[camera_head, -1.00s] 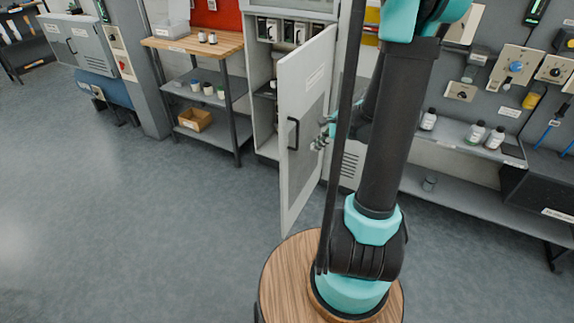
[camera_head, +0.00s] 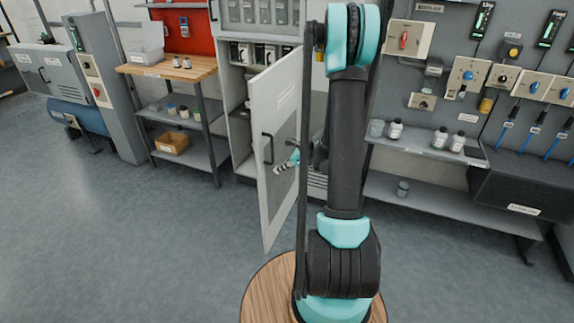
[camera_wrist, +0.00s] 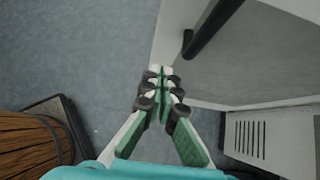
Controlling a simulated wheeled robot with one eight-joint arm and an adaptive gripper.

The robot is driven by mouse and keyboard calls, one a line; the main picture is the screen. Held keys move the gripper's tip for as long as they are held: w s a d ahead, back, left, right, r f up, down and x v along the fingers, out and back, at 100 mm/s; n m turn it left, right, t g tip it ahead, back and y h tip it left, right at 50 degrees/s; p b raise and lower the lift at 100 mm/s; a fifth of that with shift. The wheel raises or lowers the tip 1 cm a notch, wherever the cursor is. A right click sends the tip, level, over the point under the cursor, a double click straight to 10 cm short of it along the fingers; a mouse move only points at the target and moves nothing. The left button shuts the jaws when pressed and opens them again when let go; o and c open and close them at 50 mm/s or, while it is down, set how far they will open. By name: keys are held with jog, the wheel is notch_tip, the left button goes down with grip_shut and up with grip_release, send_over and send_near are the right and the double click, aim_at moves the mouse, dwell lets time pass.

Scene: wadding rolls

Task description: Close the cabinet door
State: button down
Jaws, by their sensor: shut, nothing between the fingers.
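My gripper (camera_head: 280,169) is shut and empty, in front of the door's handle-side face, slightly right of and below the handle. In the wrist view my fingertips (camera_wrist: 161,73) overlap the door's edge, with the door panel (camera_wrist: 255,55) to their right. I cannot tell whether they touch it.
A wooden-topped shelf unit (camera_head: 165,67) with jars and a cardboard box (camera_head: 172,144) stands left of the cabinet. A grey shelf (camera_head: 440,150) with bottles stands to the right. My round wooden base top is below. The floor (camera_head: 130,240) at front left is clear.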

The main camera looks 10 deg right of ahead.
aim_at(262, 171)
jog(key=shift+w+a+f, duration=0.25)
jog(key=shift+w+a, duration=0.3)
jog(key=shift+a, duration=0.2)
jog(key=shift+w+a+f, duration=0.25)
jog(key=shift+w+a, duration=0.25)
jog(key=shift+a, duration=0.2)
jog(key=shift+w+a+f, duration=0.25)
jog(key=shift+w+a, duration=0.3)
jog(key=shift+a, duration=0.2)
jog(key=shift+a, duration=0.1)
